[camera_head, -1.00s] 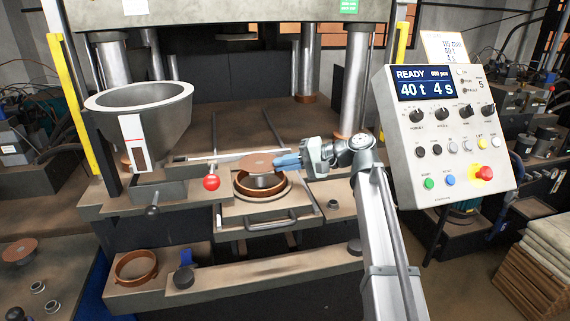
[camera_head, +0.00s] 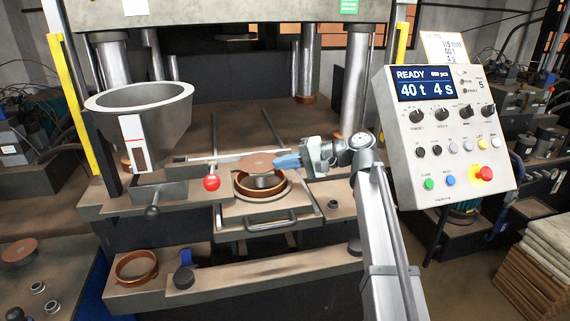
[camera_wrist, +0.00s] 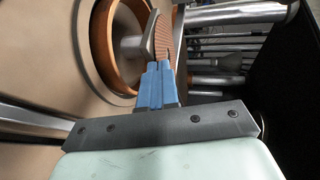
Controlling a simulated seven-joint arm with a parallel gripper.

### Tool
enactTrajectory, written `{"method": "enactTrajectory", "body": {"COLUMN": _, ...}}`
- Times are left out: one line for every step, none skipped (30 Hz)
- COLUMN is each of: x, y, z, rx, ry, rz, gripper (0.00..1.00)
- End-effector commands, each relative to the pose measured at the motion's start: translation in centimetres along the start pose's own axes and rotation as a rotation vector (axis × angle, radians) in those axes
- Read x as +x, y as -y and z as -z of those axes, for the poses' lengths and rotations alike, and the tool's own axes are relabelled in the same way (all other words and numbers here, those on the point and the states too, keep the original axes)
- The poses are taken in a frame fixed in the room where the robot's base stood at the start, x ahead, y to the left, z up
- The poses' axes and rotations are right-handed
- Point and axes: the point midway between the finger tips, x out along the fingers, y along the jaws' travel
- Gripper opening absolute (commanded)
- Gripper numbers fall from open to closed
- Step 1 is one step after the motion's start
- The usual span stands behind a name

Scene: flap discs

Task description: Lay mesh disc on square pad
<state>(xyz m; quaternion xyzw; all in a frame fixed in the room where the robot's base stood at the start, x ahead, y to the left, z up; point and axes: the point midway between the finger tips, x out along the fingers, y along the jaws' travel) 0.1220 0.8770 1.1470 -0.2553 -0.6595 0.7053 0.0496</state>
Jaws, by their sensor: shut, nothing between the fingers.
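A thin round brown disc (camera_head: 258,162) sits flat above the ring-shaped mould in the head view. It shows as a ribbed brown face in the wrist view (camera_wrist: 163,38), beside a grey post. My gripper (camera_head: 277,163) has blue fingers, closed together, with their tips at the right edge of the disc. The fingers also show closed in the wrist view (camera_wrist: 157,68). I cannot tell whether the tips touch the disc. Another brown disc (camera_head: 20,250) lies on the side table at the far left. I cannot make out a square pad with certainty.
A copper-coloured ring (camera_head: 262,190) surrounds the mould under the disc. A loose ring (camera_head: 135,267) lies at the front left. A grey hopper (camera_head: 140,105), a red knob (camera_head: 212,183) and steel columns stand around. The control panel (camera_head: 440,135) is at right.

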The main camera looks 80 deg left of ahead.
Motion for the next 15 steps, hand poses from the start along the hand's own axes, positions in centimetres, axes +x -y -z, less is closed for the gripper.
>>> {"method": "enactTrajectory", "body": {"x": 0.1, "y": 0.2, "z": -0.1, "rx": -0.001, "ry": 0.004, "rz": 0.0, "gripper": 0.0}}
{"method": "enactTrajectory", "body": {"x": 0.0, "y": 0.3, "z": -0.1, "rx": 0.0, "ry": 0.004, "rz": 0.0, "gripper": 0.0}}
{"method": "enactTrajectory", "body": {"x": 0.0, "y": 0.4, "z": -0.1, "rx": -0.001, "ry": 0.003, "rz": 0.0, "gripper": 0.0}}
{"method": "enactTrajectory", "body": {"x": -0.1, "y": 0.5, "z": -0.1, "rx": 0.0, "ry": 0.003, "rz": 0.0, "gripper": 0.0}}
{"method": "enactTrajectory", "body": {"x": -0.1, "y": 0.6, "z": -0.1, "rx": 0.0, "ry": 0.003, "rz": -0.001, "gripper": 0.0}}
{"method": "enactTrajectory", "body": {"x": -0.1, "y": 0.7, "z": -0.1, "rx": 0.0, "ry": 0.003, "rz": -0.001, "gripper": 0.0}}
{"method": "enactTrajectory", "body": {"x": -0.2, "y": 0.8, "z": -0.1, "rx": 0.0, "ry": 0.002, "rz": -0.001, "gripper": 0.0}}
{"method": "enactTrajectory", "body": {"x": -0.2, "y": 0.8, "z": -0.1, "rx": 0.0, "ry": 0.002, "rz": -0.001, "gripper": 0.0}}
{"method": "enactTrajectory", "body": {"x": -0.3, "y": 1.0, "z": -0.1, "rx": 0.0, "ry": 0.002, "rz": -0.001, "gripper": 0.0}}
{"method": "enactTrajectory", "body": {"x": -0.3, "y": 1.0, "z": 0.0, "rx": 0.0, "ry": 0.002, "rz": -0.001, "gripper": 0.0}}
{"method": "enactTrajectory", "body": {"x": -0.3, "y": 1.1, "z": 0.0, "rx": 0.001, "ry": 0.001, "rz": -0.002, "gripper": 0.0}}
{"method": "enactTrajectory", "body": {"x": -0.4, "y": 1.2, "z": 0.0, "rx": 0.001, "ry": 0.001, "rz": -0.002, "gripper": 0.0}}
{"method": "enactTrajectory", "body": {"x": -0.4, "y": 1.3, "z": 0.0, "rx": 0.001, "ry": 0.001, "rz": -0.001, "gripper": 0.0}}
{"method": "enactTrajectory", "body": {"x": -0.5, "y": 1.4, "z": 0.0, "rx": 0.001, "ry": 0.001, "rz": -0.001, "gripper": 0.0}}
{"method": "enactTrajectory", "body": {"x": -0.5, "y": 1.5, "z": 0.0, "rx": 0.001, "ry": 0.0, "rz": -0.001, "gripper": 0.0}}
